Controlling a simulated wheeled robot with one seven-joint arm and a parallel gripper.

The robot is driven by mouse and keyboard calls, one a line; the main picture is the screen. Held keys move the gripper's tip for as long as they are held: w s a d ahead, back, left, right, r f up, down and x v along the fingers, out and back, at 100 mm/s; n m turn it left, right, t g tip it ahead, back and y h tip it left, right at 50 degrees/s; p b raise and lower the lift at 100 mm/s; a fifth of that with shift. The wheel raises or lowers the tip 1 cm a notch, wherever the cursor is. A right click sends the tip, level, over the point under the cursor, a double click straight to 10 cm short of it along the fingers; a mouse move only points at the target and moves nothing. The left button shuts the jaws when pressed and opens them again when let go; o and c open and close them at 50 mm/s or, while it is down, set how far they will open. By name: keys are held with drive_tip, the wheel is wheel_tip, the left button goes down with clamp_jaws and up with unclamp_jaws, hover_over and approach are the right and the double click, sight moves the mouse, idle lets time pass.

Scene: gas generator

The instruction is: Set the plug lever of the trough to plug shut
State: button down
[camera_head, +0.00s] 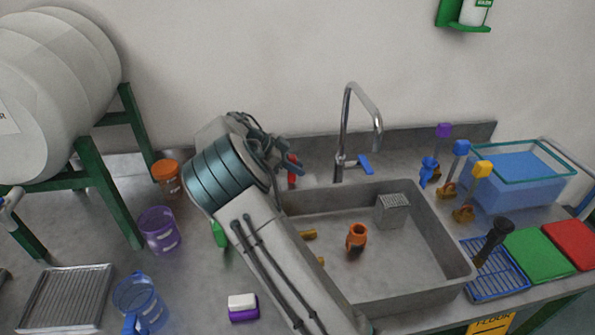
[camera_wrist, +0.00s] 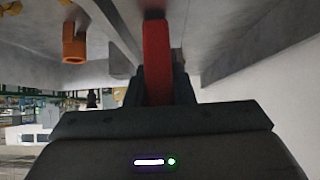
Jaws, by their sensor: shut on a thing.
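The trough is a grey metal sink basin (camera_head: 440,235) set in the counter. The plug lever, a red bar (camera_head: 292,172), stands at the trough's back left corner beside my gripper (camera_head: 284,163). In the wrist view the red lever (camera_wrist: 157,55) runs between the two dark fingers of my gripper (camera_wrist: 158,85), which are shut on it. My arm hides the left side of the trough and part of the lever's base. The plug itself cannot be made out.
A tall faucet (camera_head: 350,125) with a blue handle (camera_head: 364,164) rises right of the lever. An orange fitting (camera_head: 356,237) and a grey block (camera_head: 391,211) are in the basin. Left are a purple bucket (camera_head: 159,231) and an orange tub (camera_head: 166,178).

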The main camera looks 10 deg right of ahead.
drive_tip(key=shift+a+h, duration=0.2)
drive_tip(key=shift+h, duration=0.1)
drive_tip(key=c, duration=1.2)
unclamp_jaws()
drive_tip(key=shift+c, duration=0.2)
drive_tip(key=b+v, duration=0.1)
drive_tip(key=v, duration=1.3)
drive_tip(key=shift+d, duration=0.1)
